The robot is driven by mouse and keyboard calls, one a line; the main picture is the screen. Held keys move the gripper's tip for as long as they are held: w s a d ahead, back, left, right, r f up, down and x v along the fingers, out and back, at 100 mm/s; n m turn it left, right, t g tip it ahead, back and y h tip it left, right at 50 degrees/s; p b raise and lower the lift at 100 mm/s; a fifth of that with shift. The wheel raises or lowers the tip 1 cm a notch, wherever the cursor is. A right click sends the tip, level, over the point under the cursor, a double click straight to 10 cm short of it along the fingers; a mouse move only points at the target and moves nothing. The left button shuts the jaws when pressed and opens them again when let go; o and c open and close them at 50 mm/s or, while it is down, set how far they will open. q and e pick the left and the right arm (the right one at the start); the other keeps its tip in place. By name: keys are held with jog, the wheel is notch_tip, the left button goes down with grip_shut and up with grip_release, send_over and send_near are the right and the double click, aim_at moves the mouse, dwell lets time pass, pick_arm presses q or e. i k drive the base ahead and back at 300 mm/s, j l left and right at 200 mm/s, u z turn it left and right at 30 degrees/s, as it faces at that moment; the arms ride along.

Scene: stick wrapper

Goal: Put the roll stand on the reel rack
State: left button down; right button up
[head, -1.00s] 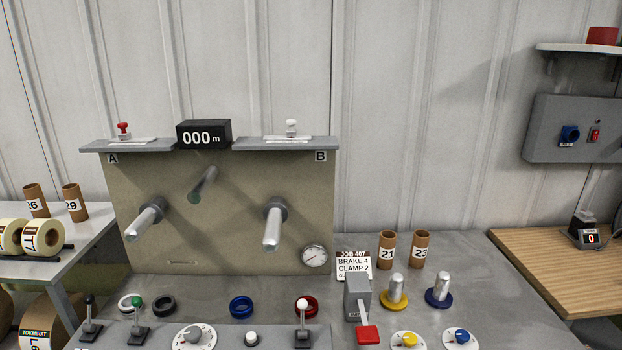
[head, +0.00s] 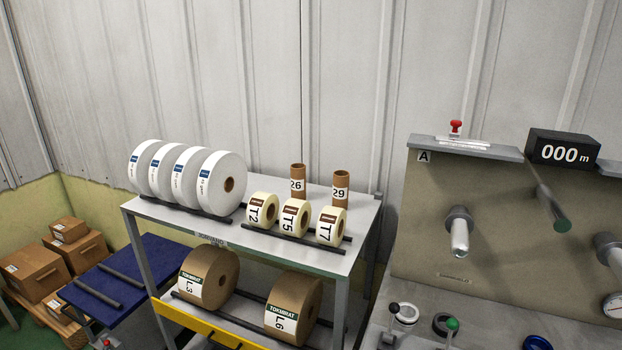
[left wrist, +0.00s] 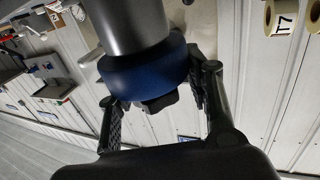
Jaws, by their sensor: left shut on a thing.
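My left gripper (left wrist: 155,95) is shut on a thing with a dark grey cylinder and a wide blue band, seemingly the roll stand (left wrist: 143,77). A small black block shows between the fingers beside the band. The cylinder's far end runs out of the left wrist view. A grey metal rack with rolls, seemingly the reel rack (head: 345,262), stands left of the machine in the head view. Neither gripper shows in the head view.
White rolls (head: 222,185) and cream rolls (head: 262,210) lie on the rack's top. Two cardboard cores (head: 340,185) stand behind them. Brown rolls (head: 292,305) fill much of the lower shelf. The machine panel (head: 480,190) with protruding spindles is at right. A blue table (head: 135,265) is at left.

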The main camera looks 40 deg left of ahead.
aim_at(258, 185)
jog(key=k+j, duration=0.1)
jog(key=j, duration=0.8)
jog(key=k+j, duration=0.15)
jog(key=j, duration=0.3)
jog(key=k+j, duration=0.1)
jog(key=j, duration=0.4)
jog(key=k+j, duration=0.1)
jog(key=j, duration=0.35)
jog(key=i+z, duration=0.05)
